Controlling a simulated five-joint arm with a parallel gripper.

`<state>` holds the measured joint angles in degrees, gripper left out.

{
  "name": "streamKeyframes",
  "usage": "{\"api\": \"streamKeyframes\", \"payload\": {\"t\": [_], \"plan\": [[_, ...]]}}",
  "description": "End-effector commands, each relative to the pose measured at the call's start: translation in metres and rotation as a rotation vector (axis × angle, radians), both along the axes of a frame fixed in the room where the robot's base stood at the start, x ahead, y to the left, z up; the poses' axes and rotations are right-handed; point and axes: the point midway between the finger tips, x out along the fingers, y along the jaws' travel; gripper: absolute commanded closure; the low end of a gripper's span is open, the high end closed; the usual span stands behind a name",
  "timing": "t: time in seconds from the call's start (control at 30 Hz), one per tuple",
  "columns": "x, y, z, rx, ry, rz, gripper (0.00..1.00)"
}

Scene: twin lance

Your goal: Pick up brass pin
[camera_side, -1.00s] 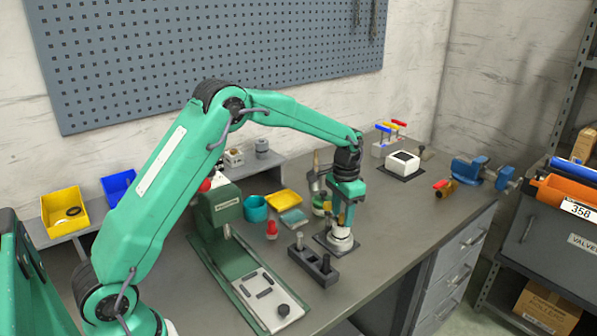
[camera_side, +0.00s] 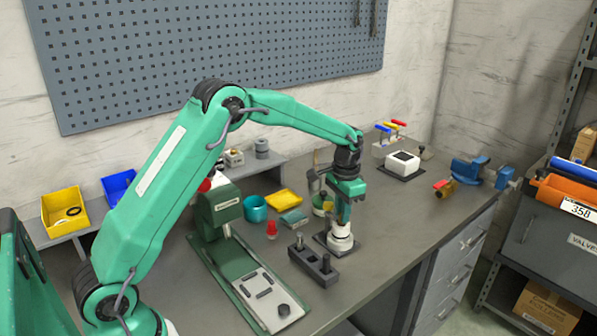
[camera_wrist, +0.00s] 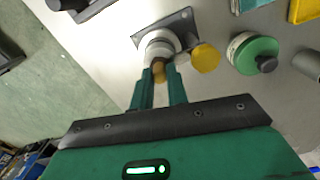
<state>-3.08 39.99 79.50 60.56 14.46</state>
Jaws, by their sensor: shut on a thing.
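The brass pin (camera_wrist: 158,75) shows as a small brass-coloured piece between the fingertips in the wrist view. My gripper (camera_wrist: 160,72) points down and is shut on it. The pin's lower part is hidden by the white round holder (camera_wrist: 160,44) just beyond it. In the side view my gripper (camera_side: 343,217) is right above the white holder (camera_side: 341,238), which stands on a dark square plate (camera_side: 322,239). I cannot tell whether the pin is still seated in the holder.
A yellow round piece (camera_wrist: 206,57) and a green-topped round container (camera_wrist: 252,54) stand close beside the holder. A dark block with pegs (camera_side: 314,265) is in front.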

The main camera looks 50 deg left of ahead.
Motion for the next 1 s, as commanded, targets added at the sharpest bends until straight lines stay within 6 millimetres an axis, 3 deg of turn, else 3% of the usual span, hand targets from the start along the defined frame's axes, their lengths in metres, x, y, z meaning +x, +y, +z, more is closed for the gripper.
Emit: {"api": "streamKeyframes", "payload": {"t": [0.33, 0.8, 1.0], "plan": [[0.001, 0.000, 0.039, 0.000, -0.005, 0.000, 1.00], [-0.037, -0.072, 0.087, 0.000, -0.004, -0.004, 1.00], [-0.049, -0.093, 0.101, 0.000, -0.002, -0.002, 1.00]]}}
